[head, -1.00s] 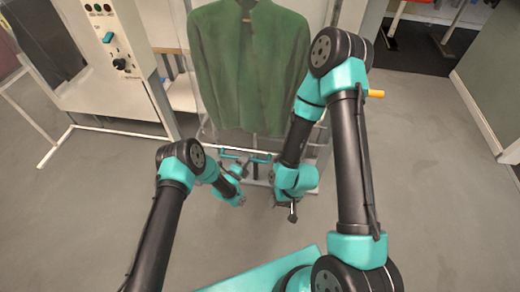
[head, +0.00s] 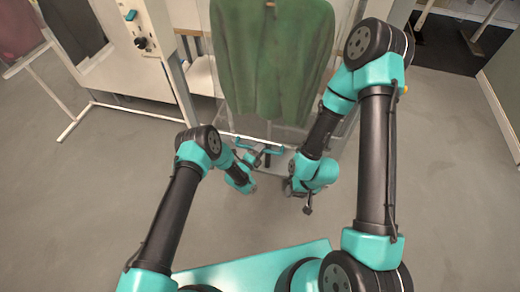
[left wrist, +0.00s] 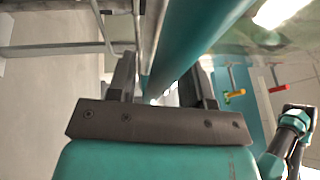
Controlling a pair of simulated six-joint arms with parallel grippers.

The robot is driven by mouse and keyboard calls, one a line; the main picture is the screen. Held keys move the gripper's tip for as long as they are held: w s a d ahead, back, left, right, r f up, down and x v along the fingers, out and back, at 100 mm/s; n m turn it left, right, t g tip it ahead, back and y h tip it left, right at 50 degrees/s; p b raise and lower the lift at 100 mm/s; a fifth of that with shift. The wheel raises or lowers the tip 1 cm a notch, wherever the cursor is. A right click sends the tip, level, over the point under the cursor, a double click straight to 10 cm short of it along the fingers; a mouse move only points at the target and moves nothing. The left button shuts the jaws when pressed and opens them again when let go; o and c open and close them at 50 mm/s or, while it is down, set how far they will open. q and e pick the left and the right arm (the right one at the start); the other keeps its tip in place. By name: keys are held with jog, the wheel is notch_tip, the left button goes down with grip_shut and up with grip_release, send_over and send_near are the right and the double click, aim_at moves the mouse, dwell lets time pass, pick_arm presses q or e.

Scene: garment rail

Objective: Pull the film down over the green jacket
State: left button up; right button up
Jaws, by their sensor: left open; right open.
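The green jacket (head: 275,65) hangs upright at the top middle of the head view. Clear film hangs around it, hard to make out, reaching below the hem. A teal handle bar (head: 272,150) sits on the lower edge of the film, below the jacket. My left gripper (head: 256,160) is open just beside the left part of this bar. In the left wrist view a teal bar (left wrist: 190,45) runs diagonally past my open left fingers (left wrist: 165,62); contact cannot be told. My right gripper (head: 307,207) is open and empty, lower and to the right of the bar.
A white machine cabinet (head: 158,75) with buttons and a knob stands at left, with white floor legs. A dark garment (head: 70,30) hangs beside it. A dark mat (head: 455,45) lies at the top right. Grey floor (head: 90,190) is clear in front.

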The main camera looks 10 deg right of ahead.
pick_arm(q)
jog(key=v, duration=1.7)
jog(key=shift+s+a, duration=0.15)
jog(key=shift+a, duration=0.1)
jog(key=a+r+n+g+y, duration=0.3)
jog(key=a+n+g+y, duration=0.35)
jog(key=a+n, duration=0.7)
jog(key=s+a+r+n+g+y, duration=0.2)
jog(key=s+a+r+n, duration=0.2)
jog(key=s+n, duration=0.4)
jog(key=s+a+r+n+g+y, duration=0.3)
jog(key=s+a+r+n, duration=0.2)
jog(key=s+n, duration=0.4)
jog(key=shift+s+a, duration=0.25)
jog(key=shift+a, duration=0.45)
